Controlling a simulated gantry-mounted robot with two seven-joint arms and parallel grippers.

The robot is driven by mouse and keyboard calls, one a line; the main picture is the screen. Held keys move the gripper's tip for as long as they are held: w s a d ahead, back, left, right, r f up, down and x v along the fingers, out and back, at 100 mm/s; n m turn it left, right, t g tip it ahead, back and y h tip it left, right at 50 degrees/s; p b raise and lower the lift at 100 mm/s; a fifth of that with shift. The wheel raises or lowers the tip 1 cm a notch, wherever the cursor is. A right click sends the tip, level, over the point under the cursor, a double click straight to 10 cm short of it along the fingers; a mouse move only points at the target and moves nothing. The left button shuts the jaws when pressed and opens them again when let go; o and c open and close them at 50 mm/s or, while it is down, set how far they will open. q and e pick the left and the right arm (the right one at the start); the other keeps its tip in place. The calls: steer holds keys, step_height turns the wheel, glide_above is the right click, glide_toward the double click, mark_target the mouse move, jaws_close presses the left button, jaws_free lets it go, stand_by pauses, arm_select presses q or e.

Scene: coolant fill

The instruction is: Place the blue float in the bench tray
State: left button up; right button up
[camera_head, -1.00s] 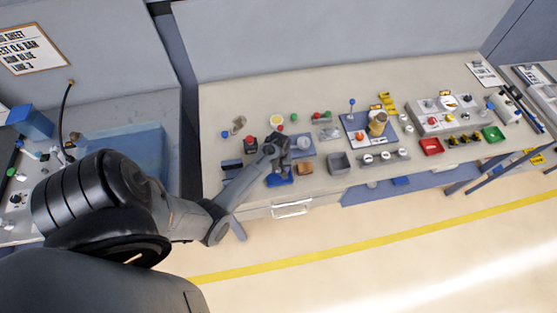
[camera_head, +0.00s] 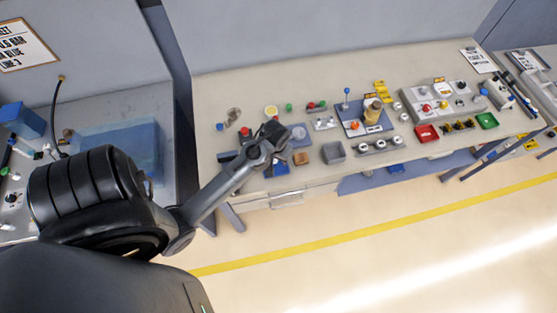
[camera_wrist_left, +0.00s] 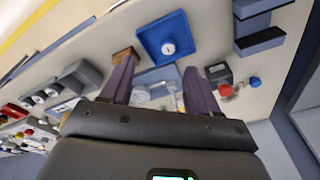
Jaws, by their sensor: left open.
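My left gripper (camera_wrist_left: 160,85) is open above the bench, its two fingers spread with nothing held between them. In the head view its hand (camera_head: 268,138) hides part of the bench below. A blue square tray-like piece (camera_wrist_left: 164,38) with a round pale part in its middle lies just beyond the fingers; it also shows partly in the head view (camera_head: 281,168). A small blue ball (camera_head: 220,127) sits at the bench's left end. I cannot tell for certain which blue piece is the float. My right gripper is out of view.
A brown block (camera_head: 302,157) sits between the hand and the grey tray. A red button box (camera_wrist_left: 220,78) and dark blue blocks (camera_wrist_left: 260,38) stand close to the fingers. A stand with a blue-topped lever (camera_head: 347,91) and a red tray (camera_head: 426,134) are further right.

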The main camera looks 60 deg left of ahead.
arm_select(q)
steer(key=s+d+r+m+t+h, duration=0.1)
steer(key=s+d+r+m, duration=0.3)
steer(key=d, duration=0.5)
steer(key=s+d+r+m+t, duration=0.1)
steer(key=s+d+r+m, duration=0.3)
steer(key=d, duration=0.5)
steer(key=shift+s+d+r+m+h, duration=0.3)
steer(key=shift+s+m+h, duration=0.1)
steer(key=shift+s+m, duration=0.4)
step_height(320, 180, up, 3)
steer(key=p, duration=0.3)
steer(key=shift+r, duration=0.2)
